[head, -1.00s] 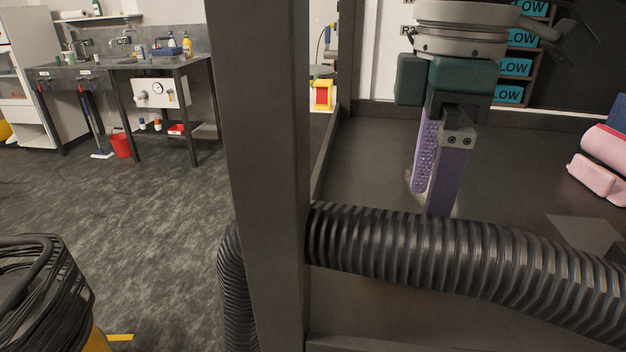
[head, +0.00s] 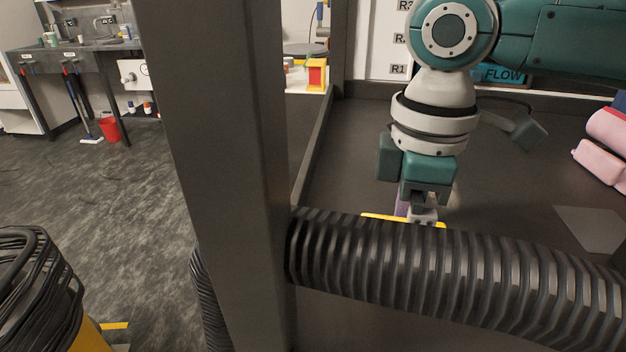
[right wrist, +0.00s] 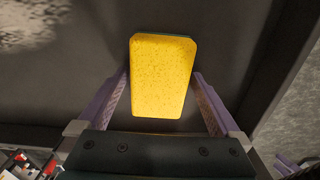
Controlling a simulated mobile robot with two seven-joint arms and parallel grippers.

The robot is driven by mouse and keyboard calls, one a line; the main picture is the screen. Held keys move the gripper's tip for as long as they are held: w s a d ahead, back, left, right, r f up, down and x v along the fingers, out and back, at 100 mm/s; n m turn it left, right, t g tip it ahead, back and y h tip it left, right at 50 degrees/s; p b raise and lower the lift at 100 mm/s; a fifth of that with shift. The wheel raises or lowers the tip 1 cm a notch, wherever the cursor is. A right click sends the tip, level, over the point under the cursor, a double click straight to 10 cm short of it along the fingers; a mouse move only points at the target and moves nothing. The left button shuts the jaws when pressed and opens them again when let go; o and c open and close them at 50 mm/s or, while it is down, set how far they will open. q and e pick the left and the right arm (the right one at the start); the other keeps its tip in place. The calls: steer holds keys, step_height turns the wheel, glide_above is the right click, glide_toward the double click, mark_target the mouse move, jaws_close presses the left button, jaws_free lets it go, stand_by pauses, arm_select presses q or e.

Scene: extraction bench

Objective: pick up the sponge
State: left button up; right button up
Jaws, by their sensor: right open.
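The yellow sponge (right wrist: 162,75) shows in the right wrist view, its broad face toward the camera, with a thin green edge at the top. My right gripper (right wrist: 160,88) is open, with one purple finger on each side of the sponge's near part and a gap at both sides. In the head view my right gripper (head: 414,212) points down behind the ribbed hose, which hides its fingertips. Only a thin yellow strip of the sponge (head: 378,216) shows above the hose there. My left gripper is not in view.
The black ribbed hose (head: 450,270) crosses in front of the dark bench top (head: 340,160). A grey upright post (head: 225,150) stands left of it. Pink items (head: 604,150) lie at the right, near a flat grey plate (head: 590,228). The bench top between is clear.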

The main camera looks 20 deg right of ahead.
steer(key=shift+c, duration=0.4)
steer(key=c, duration=1.1)
step_height(320, 180, up, 10)
steer(key=shift+p, duration=0.35)
